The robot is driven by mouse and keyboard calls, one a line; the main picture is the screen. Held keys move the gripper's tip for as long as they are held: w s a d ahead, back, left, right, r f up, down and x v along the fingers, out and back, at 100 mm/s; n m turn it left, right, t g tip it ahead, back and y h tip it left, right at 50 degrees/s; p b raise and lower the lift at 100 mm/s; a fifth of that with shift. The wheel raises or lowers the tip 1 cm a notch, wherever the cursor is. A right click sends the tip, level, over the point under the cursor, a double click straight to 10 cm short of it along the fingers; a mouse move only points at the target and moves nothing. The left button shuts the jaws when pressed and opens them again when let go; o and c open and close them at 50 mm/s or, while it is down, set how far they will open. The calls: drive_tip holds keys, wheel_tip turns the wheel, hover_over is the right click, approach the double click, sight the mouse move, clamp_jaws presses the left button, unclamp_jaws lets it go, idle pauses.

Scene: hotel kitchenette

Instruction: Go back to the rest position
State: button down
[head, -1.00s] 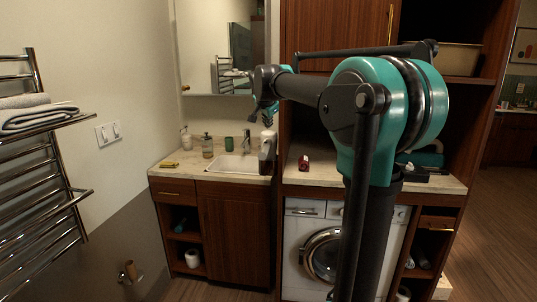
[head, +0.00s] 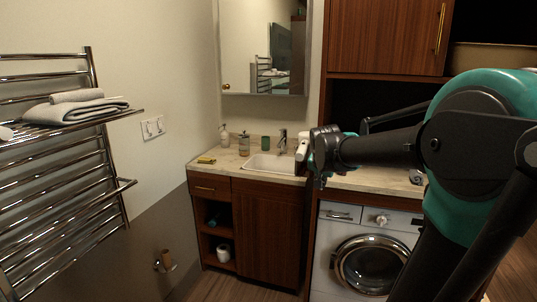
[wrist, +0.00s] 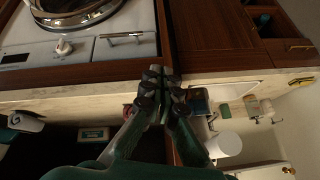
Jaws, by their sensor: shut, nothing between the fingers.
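My gripper shows in the wrist view (wrist: 163,82) with its dark fingertips together and nothing between them. Beyond the fingertips are the counter edge and the cabinet fronts. In the head view my arm reaches in from the right. Its wrist end is in front of the counter (head: 220,164), just right of the sink (head: 268,164). My fingertips are hard to make out there, and the arm hides part of the counter behind it.
A washing machine (head: 338,216) stands under the counter. Bottles (head: 244,146) and a green cup (head: 265,143) stand by the sink. A towel rack (head: 108,170) with folded towels (head: 75,110) is on the left wall. A wooden cabinet (head: 385,38) hangs above. Some floor shows at the bottom.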

drive_tip(key=s+f+n+g, duration=0.1)
drive_tip(key=s+f+n, duration=0.2)
drive_tip(key=s+f, duration=0.6)
drive_tip(key=s+f+n+g+y, duration=0.1)
drive_tip(key=s+f+n, duration=0.2)
drive_tip(key=s+f, duration=0.7)
drive_tip(key=s, duration=0.4)
drive_tip(key=shift+s+d+f, duration=0.15)
drive_tip(key=shift+s+f, duration=0.1)
drive_tip(key=shift+s, duration=0.1)
